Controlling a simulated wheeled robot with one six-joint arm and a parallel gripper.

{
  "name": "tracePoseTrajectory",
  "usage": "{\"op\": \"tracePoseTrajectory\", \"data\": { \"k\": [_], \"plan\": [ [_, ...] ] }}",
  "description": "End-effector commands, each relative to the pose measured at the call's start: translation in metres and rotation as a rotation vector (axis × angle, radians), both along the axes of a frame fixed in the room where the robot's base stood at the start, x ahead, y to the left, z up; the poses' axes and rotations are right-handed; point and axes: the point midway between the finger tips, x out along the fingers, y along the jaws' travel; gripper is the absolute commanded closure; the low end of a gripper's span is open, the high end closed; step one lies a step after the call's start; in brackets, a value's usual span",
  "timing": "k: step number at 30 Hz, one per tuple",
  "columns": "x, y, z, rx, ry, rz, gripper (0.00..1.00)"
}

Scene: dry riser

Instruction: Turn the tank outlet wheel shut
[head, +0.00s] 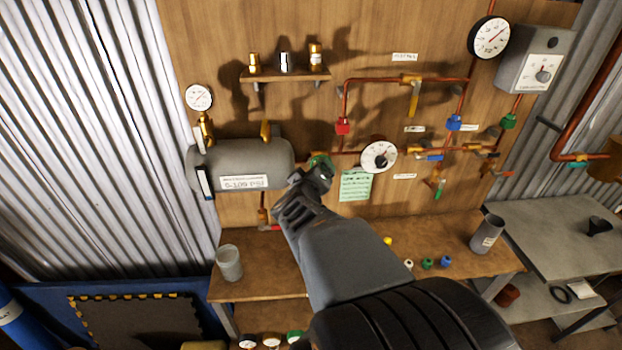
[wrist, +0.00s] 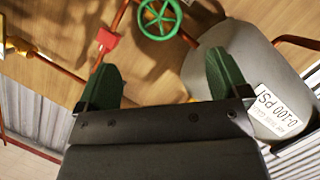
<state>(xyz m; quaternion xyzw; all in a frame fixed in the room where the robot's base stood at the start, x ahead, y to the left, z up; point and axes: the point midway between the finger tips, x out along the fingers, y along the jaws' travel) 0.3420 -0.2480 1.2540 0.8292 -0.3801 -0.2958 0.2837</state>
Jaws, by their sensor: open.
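The tank outlet wheel is a green spoked handwheel (wrist: 160,18) at the top of the wrist view, on the pipe beside the grey tank. In the head view the green wheel (head: 318,160) shows only in part, behind my gripper (head: 318,176). The grey tank (head: 265,155) is on the wooden board and carries a 0-100 PSI label. In the wrist view my gripper (wrist: 165,78) is open, with its two green-tipped fingers wide apart and nothing between them. The wheel lies beyond the fingertips, between their lines, and appears apart from them.
A round dial (head: 378,157) and a green paper note (head: 356,185) are right of the wheel. A red fitting (head: 342,126) is on the copper pipe above. A shelf (head: 285,76) holds small fittings. A grey cup (head: 228,263) stands on the bench below.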

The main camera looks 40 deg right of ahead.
Motion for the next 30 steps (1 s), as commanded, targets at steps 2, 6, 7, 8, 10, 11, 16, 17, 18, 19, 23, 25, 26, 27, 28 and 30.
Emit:
{"op": "tracePoseTrajectory", "data": {
  "k": [2,6,7,8,10,11,16,17,18,19,23,25,26,27,28,30],
  "plan": [
    [-0.004,0.006,0.000,-0.003,-0.005,-0.002,0.07],
    [-0.009,0.013,0.003,-0.005,-0.003,-0.003,0.07],
    [-0.010,0.015,0.004,-0.004,-0.004,-0.004,0.07],
    [-0.011,0.016,0.004,-0.004,-0.002,-0.003,0.07],
    [-0.012,0.018,0.005,-0.003,-0.001,-0.001,0.07],
    [-0.013,0.019,0.005,-0.001,-0.002,-0.001,0.07],
    [-0.014,0.022,0.007,0.000,0.000,0.000,0.07],
    [-0.014,0.022,0.007,0.000,0.000,0.000,0.07],
    [-0.015,0.022,0.007,-0.001,0.001,0.000,0.07],
    [-0.015,0.022,0.007,-0.001,0.001,0.000,0.07],
    [-0.015,0.022,0.007,-0.001,0.001,0.000,0.07],
    [-0.014,0.022,0.007,0.000,0.000,0.000,0.07],
    [-0.014,0.022,0.007,0.001,-0.001,0.002,0.07],
    [-0.012,0.024,0.008,0.005,-0.009,0.013,0.07],
    [-0.009,0.026,0.008,0.009,-0.018,0.027,0.07],
    [0.002,0.038,0.009,0.034,-0.055,0.093,0.07]
  ]
}}
